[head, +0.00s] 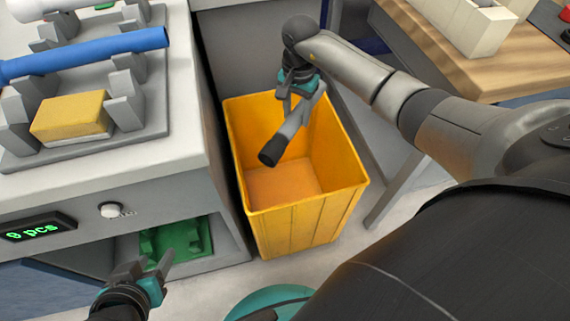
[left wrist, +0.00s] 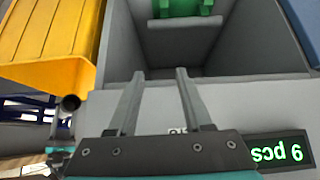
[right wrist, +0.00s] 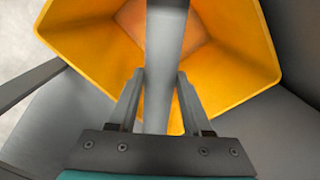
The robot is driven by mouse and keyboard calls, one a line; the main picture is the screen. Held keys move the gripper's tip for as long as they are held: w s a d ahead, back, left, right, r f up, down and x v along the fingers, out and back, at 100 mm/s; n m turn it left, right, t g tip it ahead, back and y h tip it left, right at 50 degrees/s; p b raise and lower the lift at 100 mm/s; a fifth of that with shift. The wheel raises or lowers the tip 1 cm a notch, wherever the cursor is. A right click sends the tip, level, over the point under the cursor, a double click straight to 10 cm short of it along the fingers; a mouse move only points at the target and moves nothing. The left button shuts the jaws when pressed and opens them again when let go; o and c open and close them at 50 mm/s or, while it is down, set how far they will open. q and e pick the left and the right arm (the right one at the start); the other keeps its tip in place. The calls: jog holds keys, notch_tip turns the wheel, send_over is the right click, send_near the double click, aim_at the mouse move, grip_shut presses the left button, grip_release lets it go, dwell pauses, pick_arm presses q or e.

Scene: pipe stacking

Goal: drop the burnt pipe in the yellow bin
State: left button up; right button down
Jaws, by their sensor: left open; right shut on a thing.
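The burnt pipe (head: 290,132) is grey with a blackened end. My right gripper (head: 296,102) is shut on it and holds it tilted over the open mouth of the yellow bin (head: 305,222), with its dark end toward the viewer. In the right wrist view, the pipe (right wrist: 165,50) runs between the fingers, with the bin (right wrist: 225,55) below. My left gripper (head: 157,263) is open and empty in front of the cubby in the workbench's front. The left wrist view shows its fingers (left wrist: 160,78) apart, with the bin's side (left wrist: 50,40) at left.
A green object (head: 178,240) sits in the cubby. On the bench, a grey rack (head: 85,140) bears a blue pipe (head: 90,52) and a yellow sponge-like block (head: 70,117). A wooden table (head: 500,75) with a pale box stands at the right. The bin stands close beside the bench.

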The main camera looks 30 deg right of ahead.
jog(key=shift+f+b, duration=0.6)
jog(key=shift+f, duration=0.2)
pick_arm(q)
jog(key=shift+w+d+r+t+h+b, duration=0.1)
jog(key=shift+w+d+t+h, duration=0.3)
jog(key=shift+d+t, duration=0.2)
jog(key=shift+w+d+r+t+h+b, duration=0.1)
jog(key=shift+w+d+t+h, duration=0.25)
jog(key=shift+d+t, duration=0.3)
jog(key=shift+w+d+t+h+b, duration=0.1)
jog(key=shift+w+d+t+h, duration=0.3)
jog(key=shift+d, duration=0.35)
pick_arm(e)
jog(key=shift+f, duration=0.4)
jog(key=shift+c, duration=1.3)
grip_release()
jog(key=shift+r, duration=0.1)
